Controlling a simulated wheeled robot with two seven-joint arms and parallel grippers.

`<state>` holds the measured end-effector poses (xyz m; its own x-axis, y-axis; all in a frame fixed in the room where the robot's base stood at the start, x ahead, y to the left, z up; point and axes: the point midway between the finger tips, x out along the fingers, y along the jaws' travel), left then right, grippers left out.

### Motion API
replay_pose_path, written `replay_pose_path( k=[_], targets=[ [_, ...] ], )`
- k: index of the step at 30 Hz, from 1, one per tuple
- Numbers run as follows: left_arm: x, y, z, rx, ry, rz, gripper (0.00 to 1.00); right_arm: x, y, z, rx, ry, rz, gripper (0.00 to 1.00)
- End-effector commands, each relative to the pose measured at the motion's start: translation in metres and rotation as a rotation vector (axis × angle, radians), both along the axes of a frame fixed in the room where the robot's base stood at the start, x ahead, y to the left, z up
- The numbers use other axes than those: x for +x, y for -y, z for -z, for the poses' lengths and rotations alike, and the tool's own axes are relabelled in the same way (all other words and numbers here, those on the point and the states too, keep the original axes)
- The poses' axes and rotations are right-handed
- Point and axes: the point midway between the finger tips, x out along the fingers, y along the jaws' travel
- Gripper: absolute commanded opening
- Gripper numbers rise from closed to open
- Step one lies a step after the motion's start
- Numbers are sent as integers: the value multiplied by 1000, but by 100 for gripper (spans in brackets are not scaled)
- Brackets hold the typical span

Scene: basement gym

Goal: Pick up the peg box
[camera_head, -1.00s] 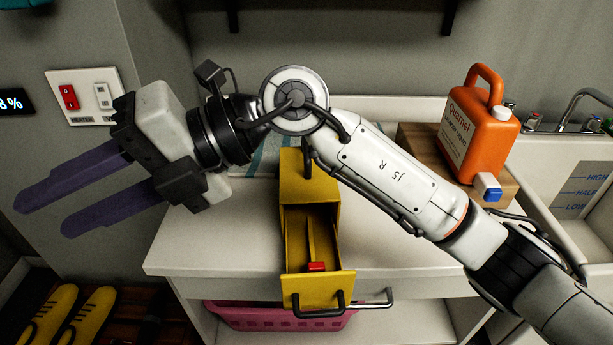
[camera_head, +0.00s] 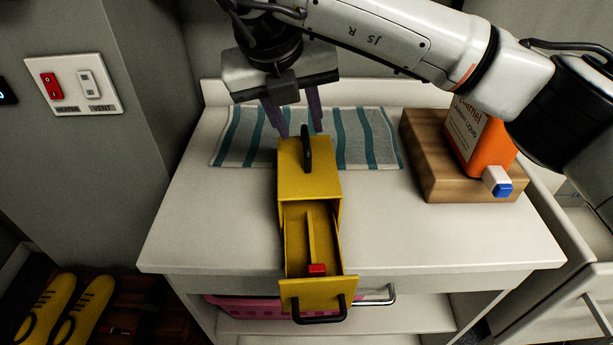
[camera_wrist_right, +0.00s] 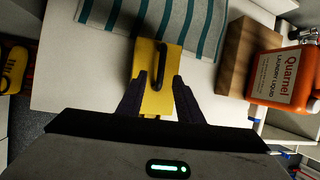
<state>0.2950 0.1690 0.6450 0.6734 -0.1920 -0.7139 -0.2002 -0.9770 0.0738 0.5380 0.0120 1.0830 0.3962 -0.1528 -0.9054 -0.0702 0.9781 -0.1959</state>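The peg box is a yellow box (camera_head: 308,187) with a black handle standing on its top. It sits on the white counter, its front drawer (camera_head: 318,292) pulled out. A divider and a small red piece (camera_head: 317,270) show in the drawer. My right gripper (camera_head: 300,132) is open and empty, pointing down above the back of the box near the top handle. In the right wrist view, the yellow box (camera_wrist_right: 147,58) and its black handle appear between and beyond the two spread fingers (camera_wrist_right: 158,79). Contact with the handle cannot be told. My left gripper is not in view.
A striped cloth (camera_head: 368,140) lies behind the box. To the right, an orange laundry liquid jug (camera_head: 487,145) stands on a wooden block (camera_head: 425,165). A pink basket (camera_head: 250,308) is under the counter (camera_head: 205,215). The counter left of the box is clear.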

Motion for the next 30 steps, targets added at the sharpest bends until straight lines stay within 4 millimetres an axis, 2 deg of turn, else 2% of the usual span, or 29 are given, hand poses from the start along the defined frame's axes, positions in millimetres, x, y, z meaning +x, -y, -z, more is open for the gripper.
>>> replay_pose_path(
  k=[6,10,18,20,24,30],
  targets=[
    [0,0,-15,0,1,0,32,16,7,25,-1,-7,3,33],
    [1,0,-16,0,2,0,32,22,9,40,0,-5,1,33],
    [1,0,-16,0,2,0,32,24,9,44,0,-1,-1,33],
    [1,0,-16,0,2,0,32,24,9,44,0,-2,-1,26],
    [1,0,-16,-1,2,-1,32,24,9,44,1,-2,0,2],
    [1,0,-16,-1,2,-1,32,23,9,43,1,-2,0,0]
  ],
)
